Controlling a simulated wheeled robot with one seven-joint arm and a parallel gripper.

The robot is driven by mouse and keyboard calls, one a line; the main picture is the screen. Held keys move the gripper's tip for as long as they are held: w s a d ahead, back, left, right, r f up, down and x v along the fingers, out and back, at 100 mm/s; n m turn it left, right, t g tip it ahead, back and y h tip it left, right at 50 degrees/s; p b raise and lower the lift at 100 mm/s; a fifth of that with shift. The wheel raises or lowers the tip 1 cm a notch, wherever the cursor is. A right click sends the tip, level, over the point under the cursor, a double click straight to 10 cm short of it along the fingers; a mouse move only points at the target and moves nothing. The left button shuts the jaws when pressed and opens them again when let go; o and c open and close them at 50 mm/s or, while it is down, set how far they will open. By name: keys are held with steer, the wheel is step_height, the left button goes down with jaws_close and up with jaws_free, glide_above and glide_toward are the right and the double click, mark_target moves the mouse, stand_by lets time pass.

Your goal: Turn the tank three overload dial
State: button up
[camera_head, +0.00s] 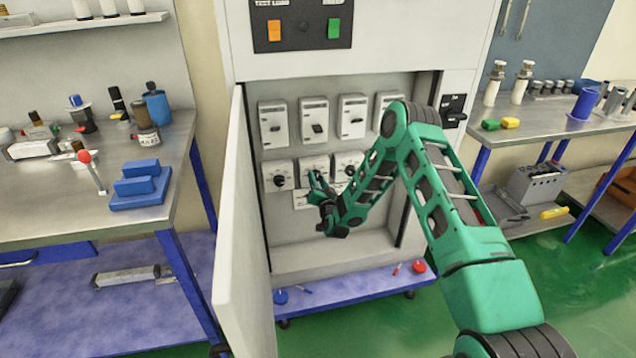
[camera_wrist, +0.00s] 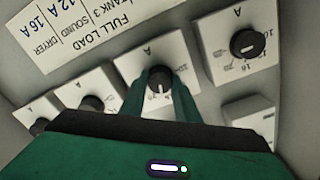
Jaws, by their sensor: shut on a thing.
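A row of overload dials, black knobs on white plates, runs across the back of the open cabinet. In the head view, my gripper (camera_head: 318,182) is at the second dial plate (camera_head: 314,164) from the left. In the wrist view, the fingers of my gripper (camera_wrist: 162,92) are closed on both sides of that dial's black knob (camera_wrist: 160,80). The knob's white mark points toward the gripper. A label plate (camera_wrist: 85,30) reads upside down, with "FULL LOAD", "TANK 3" and amp values. I cannot tell which dial is tank three's.
A left dial (camera_head: 278,179) and a right dial (camera_head: 349,169) flank the held one. White switches (camera_head: 314,121) sit above. The cabinet door (camera_head: 240,230) stands open at left. Workbenches stand at left (camera_head: 120,215) and right (camera_head: 545,122). My arm hides the cabinet's right part.

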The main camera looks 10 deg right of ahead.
steer(key=m, duration=0.5)
steer(key=shift+d+f, duration=0.1)
steer(key=shift+d, duration=0.15)
steer(key=shift+m, duration=0.3)
steer(key=o, duration=0.9)
steer(key=shift+o, duration=0.8)
steer(key=shift+a, duration=0.1)
steer(key=shift+s+a, duration=0.1)
steer(key=shift+s, duration=0.15)
steer(key=s, duration=1)
